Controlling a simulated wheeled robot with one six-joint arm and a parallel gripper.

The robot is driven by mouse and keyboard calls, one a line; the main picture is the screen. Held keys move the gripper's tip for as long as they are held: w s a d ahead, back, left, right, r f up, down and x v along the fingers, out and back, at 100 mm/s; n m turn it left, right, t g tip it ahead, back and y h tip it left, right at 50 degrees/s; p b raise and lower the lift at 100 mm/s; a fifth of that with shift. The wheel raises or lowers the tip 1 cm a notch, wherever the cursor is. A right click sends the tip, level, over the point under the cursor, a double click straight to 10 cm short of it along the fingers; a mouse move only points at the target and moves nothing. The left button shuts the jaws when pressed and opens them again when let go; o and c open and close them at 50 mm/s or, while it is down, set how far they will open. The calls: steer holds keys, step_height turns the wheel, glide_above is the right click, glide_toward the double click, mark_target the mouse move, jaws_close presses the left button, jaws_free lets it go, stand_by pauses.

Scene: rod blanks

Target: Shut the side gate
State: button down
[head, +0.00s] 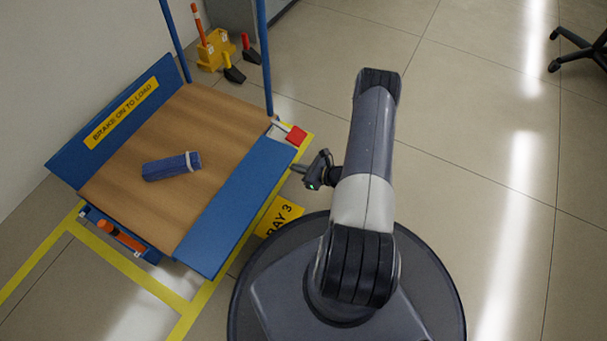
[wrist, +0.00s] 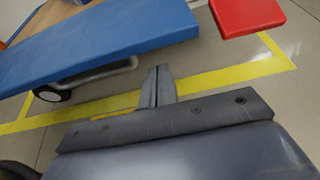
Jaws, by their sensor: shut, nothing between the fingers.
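The cart (head: 135,130) has a wooden deck with a blue panel on each long side. The near-side gate (head: 236,208) is a blue panel that looks folded outward, roughly level with the deck; it also fills the upper left of the wrist view (wrist: 100,40). The far panel (head: 118,112) carries a yellow "BRAKE ON TO LOAD" label. My gripper (head: 297,168) is shut and empty, just right of the gate's outer edge. In the wrist view, its fingertips (wrist: 157,70) appear beside the gate's edge; I cannot tell if they touch.
A red pedal (head: 297,135) sticks out at the cart's corner. A dark blue block (head: 171,166) with a pale band lies on the deck. A yellow holder (head: 216,50) stands behind the cart. Yellow tape (head: 145,274) marks the floor. Open floor (head: 460,170) lies to the right.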

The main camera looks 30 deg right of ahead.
steer(key=shift+r, duration=0.9)
steer(key=shift+r, duration=0.1)
